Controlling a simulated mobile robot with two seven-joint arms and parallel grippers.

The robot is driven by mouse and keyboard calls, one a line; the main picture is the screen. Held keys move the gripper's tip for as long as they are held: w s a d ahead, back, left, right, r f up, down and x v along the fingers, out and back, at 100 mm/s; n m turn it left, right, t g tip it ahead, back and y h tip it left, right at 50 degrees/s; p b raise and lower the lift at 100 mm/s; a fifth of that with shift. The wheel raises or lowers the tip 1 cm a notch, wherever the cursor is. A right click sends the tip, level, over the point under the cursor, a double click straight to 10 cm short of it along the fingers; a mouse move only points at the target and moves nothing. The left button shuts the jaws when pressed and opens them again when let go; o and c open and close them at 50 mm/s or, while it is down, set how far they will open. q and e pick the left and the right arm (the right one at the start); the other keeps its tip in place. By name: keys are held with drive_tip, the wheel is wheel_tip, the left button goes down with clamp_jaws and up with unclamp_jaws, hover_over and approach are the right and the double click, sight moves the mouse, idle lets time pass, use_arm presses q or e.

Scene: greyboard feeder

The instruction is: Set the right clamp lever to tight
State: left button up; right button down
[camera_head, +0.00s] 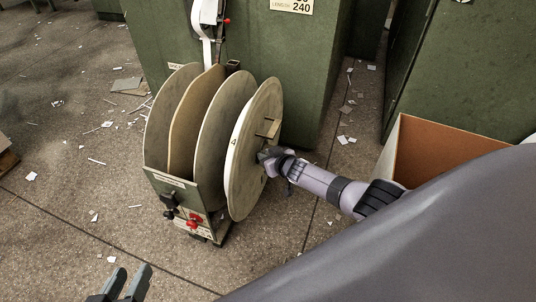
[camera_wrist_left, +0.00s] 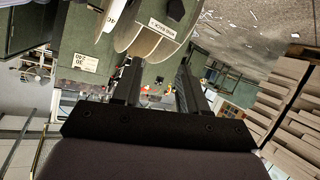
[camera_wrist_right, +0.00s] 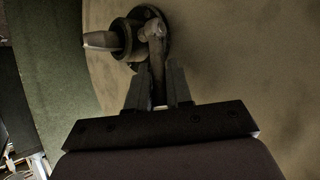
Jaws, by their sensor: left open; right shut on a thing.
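The feeder holds several large round discs side by side; the rightmost disc (camera_head: 247,150) is marked 4. My right gripper (camera_head: 270,155) is at the hub on this disc's outer face. In the right wrist view its fingers (camera_wrist_right: 158,88) are shut on the clamp lever (camera_wrist_right: 156,48), a short metal arm with a rounded end. The lever sits on a dark round hub (camera_wrist_right: 142,28), with a pointed metal spindle (camera_wrist_right: 100,41) sticking out to the left. The lever is hidden behind the gripper in the head view. My left gripper (camera_head: 128,280) is open and empty, low at the front, away from the feeder.
A green machine cabinet (camera_head: 310,80) stands behind the discs. A brown open box (camera_head: 440,148) stands to the right. Red and black knobs (camera_head: 194,221) are on the feeder's front base.

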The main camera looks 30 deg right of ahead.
idle(0.3)
drive_tip(key=c, duration=1.1)
unclamp_jaws()
drive_tip(key=shift+s+r+p, duration=0.15)
drive_tip(key=shift+s+p, duration=0.05)
drive_tip(key=shift+p, duration=0.1)
drive_tip(key=shift+s+r+p, duration=0.2)
drive_tip(key=shift+s+p, duration=0.05)
drive_tip(key=shift+p, duration=0.1)
use_arm(q)
drive_tip(key=shift+s+a+r+g+y+p, duration=0.1)
drive_tip(key=shift+s+a+y+p, duration=0.25)
drive_tip(key=shift+a+p, duration=0.45)
drive_tip(key=shift+s+a+g+y+p, duration=0.1)
drive_tip(key=shift+s+a+y+p, duration=0.1)
drive_tip(key=shift+a+y+p, duration=0.45)
drive_tip(key=shift+s+a+r+g+y+p, duration=0.1)
drive_tip(key=shift+s+a+y+p, duration=0.15)
drive_tip(key=shift+a+p, duration=0.7)
use_arm(e)
drive_tip(key=v, duration=0.6)
use_arm(q)
drive_tip(key=shift+d+f, duration=0.1)
drive_tip(key=shift+d, duration=0.05)
use_arm(e)
drive_tip(key=shift+s+d, duration=0.1)
